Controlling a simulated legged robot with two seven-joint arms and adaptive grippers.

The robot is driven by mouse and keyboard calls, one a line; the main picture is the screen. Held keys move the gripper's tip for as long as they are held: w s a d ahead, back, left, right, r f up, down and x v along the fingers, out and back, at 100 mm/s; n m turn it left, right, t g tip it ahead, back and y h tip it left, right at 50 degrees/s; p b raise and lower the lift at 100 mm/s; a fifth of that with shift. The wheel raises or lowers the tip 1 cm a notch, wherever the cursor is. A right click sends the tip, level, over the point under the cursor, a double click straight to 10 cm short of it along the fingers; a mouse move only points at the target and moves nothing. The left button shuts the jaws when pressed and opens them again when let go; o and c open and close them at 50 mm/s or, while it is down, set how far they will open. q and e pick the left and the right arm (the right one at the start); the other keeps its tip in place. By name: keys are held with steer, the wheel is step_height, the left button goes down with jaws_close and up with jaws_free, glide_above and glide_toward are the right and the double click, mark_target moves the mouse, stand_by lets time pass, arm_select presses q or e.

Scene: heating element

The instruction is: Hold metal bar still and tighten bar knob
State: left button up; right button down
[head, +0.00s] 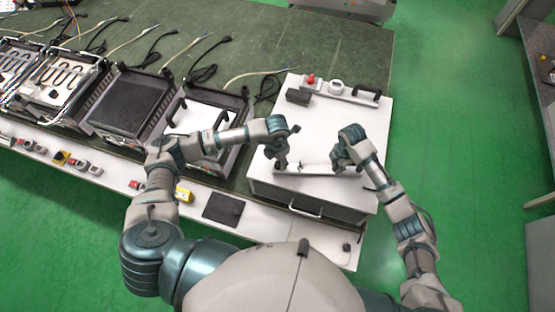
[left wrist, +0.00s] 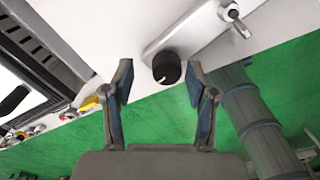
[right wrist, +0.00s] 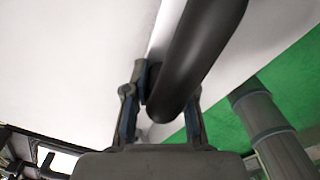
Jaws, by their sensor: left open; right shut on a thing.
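The metal bar (head: 316,169) lies on the white box top in front of me. It also shows in the left wrist view (left wrist: 186,32). My left gripper (head: 283,164) is over the bar's left end. In the left wrist view its fingers (left wrist: 161,82) are open, with the round black bar knob (left wrist: 166,68) ahead between the fingertips. I cannot tell whether they touch it. My right gripper (head: 341,164) is at the bar's right end. In the right wrist view its fingers (right wrist: 162,92) are shut on a thick curved black handle (right wrist: 200,45), which hides part of the bar.
A similar bar with a black handle (head: 367,93) lies at the back of the white box (head: 330,115), near a red-topped part (head: 310,79) and a black block (head: 298,96). Heater units, such as a ribbed tray (head: 130,100), line the bench to the left. Green floor lies right.

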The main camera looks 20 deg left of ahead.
arm_select(q)
steer(key=shift+f, duration=0.25)
arm_select(e)
steer(key=shift+f, duration=0.1)
arm_select(q)
steer(key=shift+c, duration=0.2)
steer(key=c, duration=0.8)
steer(key=shift+a, duration=0.15)
jaws_close()
arm_select(e)
steer(key=shift+d, duration=0.15)
